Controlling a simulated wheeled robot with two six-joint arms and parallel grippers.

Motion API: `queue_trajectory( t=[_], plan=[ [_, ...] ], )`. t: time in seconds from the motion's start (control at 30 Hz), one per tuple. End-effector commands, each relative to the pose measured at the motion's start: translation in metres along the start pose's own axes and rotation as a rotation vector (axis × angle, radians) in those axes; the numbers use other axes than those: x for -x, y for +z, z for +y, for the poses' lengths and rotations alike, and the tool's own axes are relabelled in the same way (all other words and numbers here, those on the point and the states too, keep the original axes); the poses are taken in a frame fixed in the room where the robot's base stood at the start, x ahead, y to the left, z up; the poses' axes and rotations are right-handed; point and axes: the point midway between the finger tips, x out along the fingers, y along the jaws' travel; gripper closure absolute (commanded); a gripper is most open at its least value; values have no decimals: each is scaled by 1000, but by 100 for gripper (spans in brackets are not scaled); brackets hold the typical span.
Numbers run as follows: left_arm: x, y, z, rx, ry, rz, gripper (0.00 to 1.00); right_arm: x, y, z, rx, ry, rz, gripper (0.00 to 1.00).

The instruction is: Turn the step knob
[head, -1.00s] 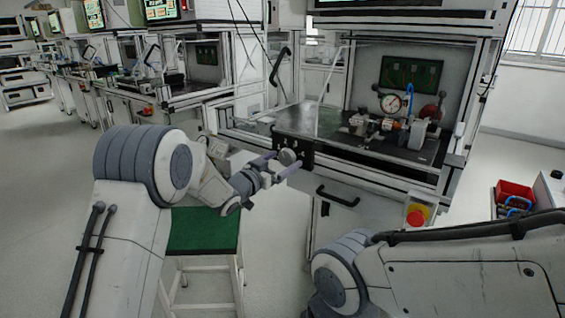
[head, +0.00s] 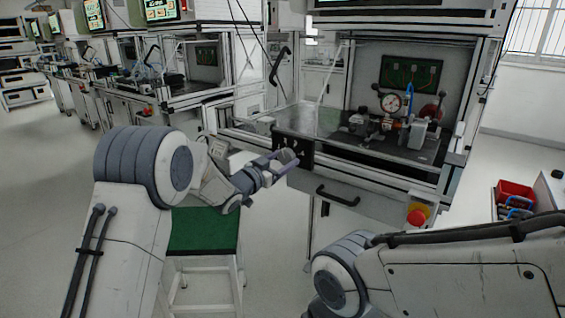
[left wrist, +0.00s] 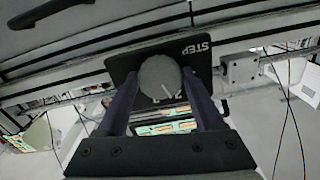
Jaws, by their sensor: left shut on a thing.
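The step knob (left wrist: 160,77) is a round grey knob with a white pointer line, on a black plate (left wrist: 198,66) marked STEP. In the left wrist view it sits between the two fingers of my left gripper (left wrist: 162,88), which is shut on it. The pointer line slants toward the lower right of that view. In the head view the gripper (head: 287,159) reaches the knob (head: 287,156) on the black panel (head: 305,152) at the bench front; the fingers partly cover it. My right gripper is out of view.
The bench (head: 322,120) carries a round gauge (head: 391,103) and fittings further back. A black drawer handle (head: 337,196) and a red emergency button (head: 417,216) are right of the panel. A green-topped stool (head: 203,230) stands below my left arm.

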Motion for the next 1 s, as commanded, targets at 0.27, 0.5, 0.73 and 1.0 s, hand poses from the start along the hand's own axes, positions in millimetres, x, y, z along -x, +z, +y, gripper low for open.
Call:
queue_trajectory(
  t=[0.27, 0.5, 0.73, 1.0],
  plan=[
    [0, 3, 0, -211, 0, 2, 87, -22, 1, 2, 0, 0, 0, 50],
    [0, 3, 0, -417, 0, 2, 87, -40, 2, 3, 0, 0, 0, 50],
    [0, 2, 0, -575, -1, 2, 87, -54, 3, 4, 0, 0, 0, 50],
    [0, 1, 0, -683, -1, 0, 87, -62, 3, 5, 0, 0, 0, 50]
  ],
)
